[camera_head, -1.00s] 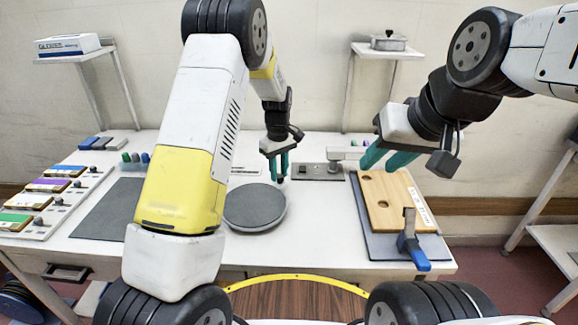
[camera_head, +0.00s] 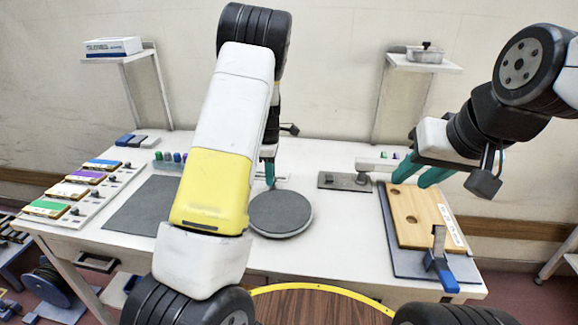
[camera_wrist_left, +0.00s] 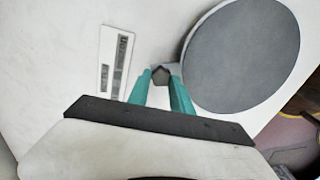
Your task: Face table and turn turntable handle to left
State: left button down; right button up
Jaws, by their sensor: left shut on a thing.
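The turntable, a round grey disc (camera_head: 280,213), lies on the white table (camera_head: 330,245); it also shows in the left wrist view (camera_wrist_left: 243,55). Its handle, a small dark knob (camera_wrist_left: 160,73), is at the disc's edge, between the tips of my left gripper (camera_wrist_left: 162,80). My left gripper is shut on this handle. In the head view my left gripper (camera_head: 269,182) is at the far side of the disc, partly hidden by my own arm, and the handle cannot be made out there. My right gripper (camera_head: 415,175) is open and empty above the right part of the table.
A wooden board (camera_head: 420,215) with a blue clamp (camera_head: 440,268) lies at the right. A dark plate (camera_head: 345,181) lies behind the disc to the right. A grey mat (camera_head: 140,210) and a panel with coloured blocks (camera_head: 85,190) are at the left. The table front is clear.

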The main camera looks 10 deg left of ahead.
pick_arm(q)
jog(key=s+a+n, duration=0.1)
jog(key=n, duration=0.1)
jog(key=s+a+n, duration=0.1)
jog(key=a+n, duration=0.1)
jog(key=s+a+n, duration=0.1)
jog(key=s+a, duration=0.1)
jog(key=shift+a+n, duration=0.1)
jog(key=shift+n, duration=0.3)
jog(key=s+n, duration=0.1)
jog(key=s+a+n, duration=0.1)
jog(key=s+n, duration=0.1)
jog(key=s+a+n, duration=0.1)
jog(key=s+n, duration=0.1)
jog(key=shift+s+a, duration=0.1)
jog(key=shift+a, duration=0.15)
jog(key=shift+s+a+n, duration=0.2)
jog(key=shift+s+n, duration=1.4)
jog(key=shift+s, duration=0.1)
jog(key=c, duration=1.1)
grip_release()
jog(key=shift+s, duration=0.1)
jog(key=shift+c, duration=0.2)
jog(key=shift+r, duration=0.1)
notch_tip(320, 180, up, 8)
jog(key=shift+f, duration=0.2)
jog(key=shift+d, duration=0.1)
